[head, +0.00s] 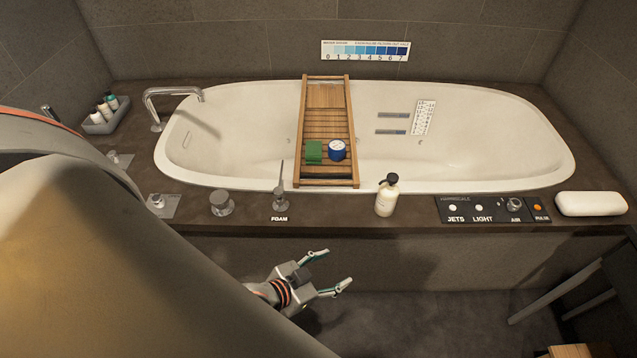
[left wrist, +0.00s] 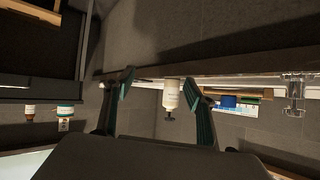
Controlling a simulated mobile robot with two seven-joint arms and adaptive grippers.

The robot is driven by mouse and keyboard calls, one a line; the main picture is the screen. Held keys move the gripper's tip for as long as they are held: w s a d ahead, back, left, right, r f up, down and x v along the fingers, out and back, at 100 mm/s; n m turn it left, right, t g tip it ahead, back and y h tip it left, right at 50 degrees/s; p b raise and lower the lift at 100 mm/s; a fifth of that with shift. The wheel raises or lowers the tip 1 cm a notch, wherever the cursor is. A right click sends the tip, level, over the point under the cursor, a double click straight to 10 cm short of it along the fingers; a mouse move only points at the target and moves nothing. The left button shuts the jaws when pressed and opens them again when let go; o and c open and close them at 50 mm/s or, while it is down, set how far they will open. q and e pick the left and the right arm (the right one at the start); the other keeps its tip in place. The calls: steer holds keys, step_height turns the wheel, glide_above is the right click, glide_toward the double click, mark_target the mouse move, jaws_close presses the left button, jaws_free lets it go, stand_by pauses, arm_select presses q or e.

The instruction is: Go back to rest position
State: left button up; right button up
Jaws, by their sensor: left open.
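My left gripper (head: 328,271) is open and empty in the head view. It hangs in front of the tub's front panel, below the deck edge, and touches nothing that I can see. Its two spread fingers also show in the left wrist view (left wrist: 160,95). A white pump bottle (head: 386,196) stands on the front deck, up and to the right of the gripper. The bottle shows upside down between the fingers in the left wrist view (left wrist: 171,97), some way beyond them. My right gripper is in neither view.
A wooden tray (head: 309,118) spans the bathtub (head: 480,120), carrying a green block (head: 314,151) and a blue-and-white round item (head: 337,150). A control panel (head: 490,209) and white pillow (head: 590,204) lie on the deck at right. A dark stool (head: 570,295) stands lower right. Floor below the gripper looks clear.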

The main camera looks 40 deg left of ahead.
arm_select(q)
steer(key=s+r+p, duration=0.1)
steer(key=s+p, duration=0.2)
steer(key=s, duration=0.3)
steer(key=shift+s+r+g+p, duration=0.15)
steer(key=shift+s+g+p, duration=0.1)
steer(key=shift+g+p, duration=0.15)
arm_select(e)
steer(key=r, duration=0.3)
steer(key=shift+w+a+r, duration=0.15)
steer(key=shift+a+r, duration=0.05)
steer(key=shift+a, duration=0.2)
arm_select(q)
steer(key=shift+d, duration=0.1)
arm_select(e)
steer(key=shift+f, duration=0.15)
